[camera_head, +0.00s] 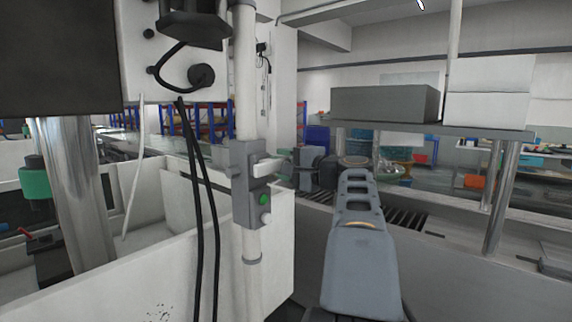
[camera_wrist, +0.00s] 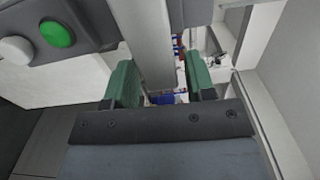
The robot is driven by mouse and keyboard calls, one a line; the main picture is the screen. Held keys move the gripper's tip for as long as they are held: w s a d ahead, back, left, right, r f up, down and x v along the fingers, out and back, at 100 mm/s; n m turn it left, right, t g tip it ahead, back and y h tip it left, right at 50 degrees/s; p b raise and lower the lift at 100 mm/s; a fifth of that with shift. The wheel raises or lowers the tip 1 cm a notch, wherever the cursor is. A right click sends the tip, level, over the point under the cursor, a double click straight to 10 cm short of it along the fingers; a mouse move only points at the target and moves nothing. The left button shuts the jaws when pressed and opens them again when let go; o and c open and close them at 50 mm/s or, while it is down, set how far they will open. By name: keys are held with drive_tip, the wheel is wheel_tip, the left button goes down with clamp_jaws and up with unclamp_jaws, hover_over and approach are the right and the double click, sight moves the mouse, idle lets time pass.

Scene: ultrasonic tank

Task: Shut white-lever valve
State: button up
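The valve is a grey block (camera_head: 243,180) on an upright white pipe (camera_head: 246,90), left of centre in the head view. Its white lever (camera_head: 268,168) sticks out level to the right. My gripper (camera_head: 288,166) is at the lever's free end, coming from the right. In the wrist view the lever (camera_wrist: 145,35) runs down from the top into the space between the two green fingers of my gripper (camera_wrist: 162,84). The fingers are apart, with a gap beside the lever on the right. Contact with the left finger cannot be told.
A green button (camera_head: 262,199) and a white knob (camera_head: 265,217) sit on the valve block below the lever. Black cables (camera_head: 202,200) hang left of the pipe. A white tank wall (camera_head: 180,200) stands behind, and a shelf with boxes (camera_head: 385,103) is at the right.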

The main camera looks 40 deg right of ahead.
drive_tip(key=shift+o, duration=0.3)
drive_tip(key=shift+s, duration=0.15)
drive_tip(key=s+d+b, duration=0.1)
drive_tip(key=s+d, duration=0.1)
drive_tip(key=s, duration=1.1)
drive_tip(key=shift+s+d, duration=0.15)
drive_tip(key=shift+d, duration=0.05)
